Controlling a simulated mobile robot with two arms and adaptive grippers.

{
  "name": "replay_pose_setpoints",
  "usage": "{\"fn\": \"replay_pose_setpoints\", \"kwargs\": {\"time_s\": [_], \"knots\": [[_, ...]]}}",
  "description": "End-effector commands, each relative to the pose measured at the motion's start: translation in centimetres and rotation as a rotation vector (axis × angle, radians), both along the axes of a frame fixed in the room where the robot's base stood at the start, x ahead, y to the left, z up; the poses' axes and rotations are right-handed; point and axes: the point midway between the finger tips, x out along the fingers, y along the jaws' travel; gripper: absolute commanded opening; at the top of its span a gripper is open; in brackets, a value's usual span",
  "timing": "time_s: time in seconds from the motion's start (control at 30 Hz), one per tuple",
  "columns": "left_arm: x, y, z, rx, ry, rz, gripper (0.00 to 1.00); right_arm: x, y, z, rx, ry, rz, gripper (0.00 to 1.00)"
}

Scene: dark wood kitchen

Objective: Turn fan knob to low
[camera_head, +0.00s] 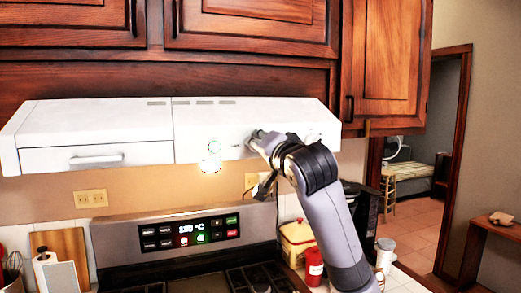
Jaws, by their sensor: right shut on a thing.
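The white range hood (90,118) hangs under the dark wood cabinets. Faint markings show on the panel on both sides of the gripper. My left gripper is not in view.
A lit lamp (210,166) shows under the hood. Below is the stove with its control panel (190,232). A yellow pot (297,238), a red container (313,266) and a dark appliance (360,207) stand near my right arm. A doorway opens at right.

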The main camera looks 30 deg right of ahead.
Motion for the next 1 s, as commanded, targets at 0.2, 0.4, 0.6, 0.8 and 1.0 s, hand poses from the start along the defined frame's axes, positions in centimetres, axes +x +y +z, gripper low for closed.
{"fn": "replay_pose_setpoints", "kwargs": {"time_s": [0.2,0.4,0.6,0.8,1.0], "knots": [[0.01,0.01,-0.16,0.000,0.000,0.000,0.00,0.02,-0.02,-0.06,0.029,-0.005,0.000,0.00],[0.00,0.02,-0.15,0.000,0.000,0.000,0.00,0.01,-0.02,-0.04,0.030,-0.007,-0.001,0.00],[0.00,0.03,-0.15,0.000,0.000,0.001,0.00,0.00,-0.03,-0.03,0.029,-0.006,-0.001,0.30],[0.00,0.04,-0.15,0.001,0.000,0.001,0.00,0.00,-0.03,-0.02,0.029,-0.007,0.000,0.44],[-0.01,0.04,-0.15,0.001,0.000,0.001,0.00,-0.01,-0.02,0.01,0.029,-0.007,0.000,0.46]]}}
